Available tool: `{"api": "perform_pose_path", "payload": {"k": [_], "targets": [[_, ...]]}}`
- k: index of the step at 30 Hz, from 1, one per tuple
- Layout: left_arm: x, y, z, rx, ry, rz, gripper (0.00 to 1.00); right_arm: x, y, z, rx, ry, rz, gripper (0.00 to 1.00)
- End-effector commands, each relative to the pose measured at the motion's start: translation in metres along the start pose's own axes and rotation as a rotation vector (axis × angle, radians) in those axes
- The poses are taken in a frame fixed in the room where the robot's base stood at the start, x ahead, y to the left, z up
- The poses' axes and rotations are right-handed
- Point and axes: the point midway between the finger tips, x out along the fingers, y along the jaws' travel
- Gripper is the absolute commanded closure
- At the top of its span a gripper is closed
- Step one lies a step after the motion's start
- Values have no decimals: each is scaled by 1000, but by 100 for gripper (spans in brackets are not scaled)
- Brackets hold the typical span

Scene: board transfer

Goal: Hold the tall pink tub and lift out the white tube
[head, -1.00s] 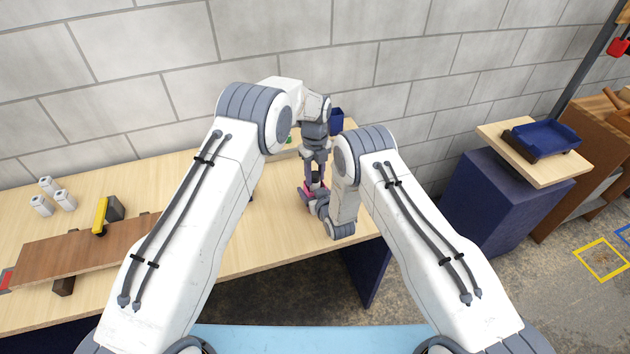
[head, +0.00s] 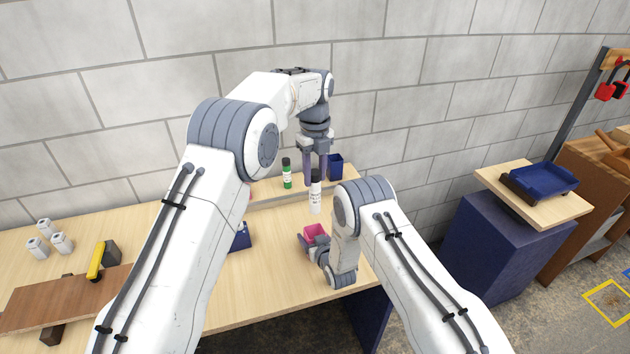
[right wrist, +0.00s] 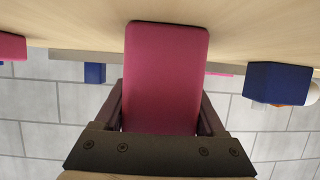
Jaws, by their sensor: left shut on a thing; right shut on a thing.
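The white tube (head: 315,196) has a black cap and hangs upright from my left gripper (head: 315,168), which is shut on its top. The tube is clear above the tall pink tub (head: 315,231) and a little behind it in the head view. My right gripper (head: 313,242) is low at the table and shut on the pink tub. In the right wrist view the pink tub (right wrist: 166,75) fills the space between the fingers. The inside of the tub is mostly hidden.
A green tube (head: 286,174) stands on a raised shelf at the back, with a blue box (head: 335,165) to its right. A blue container (head: 241,237) is partly hidden by my left arm. White cylinders (head: 44,240) and a brown board (head: 62,298) lie at the left.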

Motion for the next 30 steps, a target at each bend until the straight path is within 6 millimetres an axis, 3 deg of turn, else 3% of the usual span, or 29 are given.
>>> {"api": "perform_pose_path", "payload": {"k": [5,6,7,19,30], "targets": [[0,0,0,0,0,0,100,0,0,0,0,0,0,82],[0,0,0,0,0,0,100,0,0,0,0,0,0,13],[0,0,0,0,0,0,100,0,0,0,0,0,0,1],[0,0,0,0,0,0,100,-9,0,0,0,-2,0,0],[0,0,0,0,0,0,100,-78,0,1,0,-3,0,0]]}}
